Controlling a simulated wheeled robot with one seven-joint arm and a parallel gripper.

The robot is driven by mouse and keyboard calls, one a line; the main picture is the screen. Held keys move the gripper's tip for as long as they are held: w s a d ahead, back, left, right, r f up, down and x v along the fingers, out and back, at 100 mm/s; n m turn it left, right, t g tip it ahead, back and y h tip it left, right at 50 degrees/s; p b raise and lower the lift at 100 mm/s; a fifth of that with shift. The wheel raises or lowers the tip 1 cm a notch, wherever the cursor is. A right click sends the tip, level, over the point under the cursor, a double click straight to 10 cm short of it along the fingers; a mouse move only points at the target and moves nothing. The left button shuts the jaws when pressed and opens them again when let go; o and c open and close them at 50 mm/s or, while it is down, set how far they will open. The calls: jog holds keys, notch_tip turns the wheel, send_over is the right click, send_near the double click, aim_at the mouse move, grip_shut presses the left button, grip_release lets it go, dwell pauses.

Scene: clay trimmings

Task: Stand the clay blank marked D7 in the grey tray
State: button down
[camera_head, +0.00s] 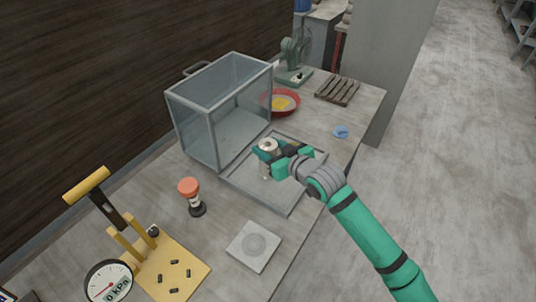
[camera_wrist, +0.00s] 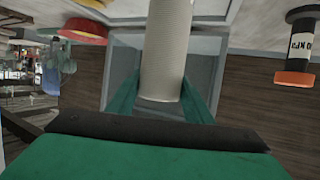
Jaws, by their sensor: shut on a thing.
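A pale, upright clay cylinder (camera_head: 268,145) stands between the green fingers of my gripper (camera_head: 268,156). In the wrist view the blank (camera_wrist: 165,50) is ribbed and light grey, with my gripper's fingers (camera_wrist: 160,108) on both sides of it. My gripper is shut on the blank. No D7 mark shows on its visible side. The grey tray (camera_head: 262,203) lies flat on the bench, and the blank is over its inner area. I cannot tell whether the blank's base touches the tray floor.
A glass case (camera_head: 205,110) stands close behind the tray. A red dish (camera_head: 287,107), a slatted wooden rack (camera_head: 338,90) and a blue cloth (camera_head: 340,132) lie beyond.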

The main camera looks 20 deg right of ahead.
jog(key=shift+f, duration=1.5)
jog(key=c, duration=0.9)
grip_release()
jog(key=shift+a, duration=0.1)
jog(key=shift+s, duration=0.1)
jog(key=v, duration=1.2)
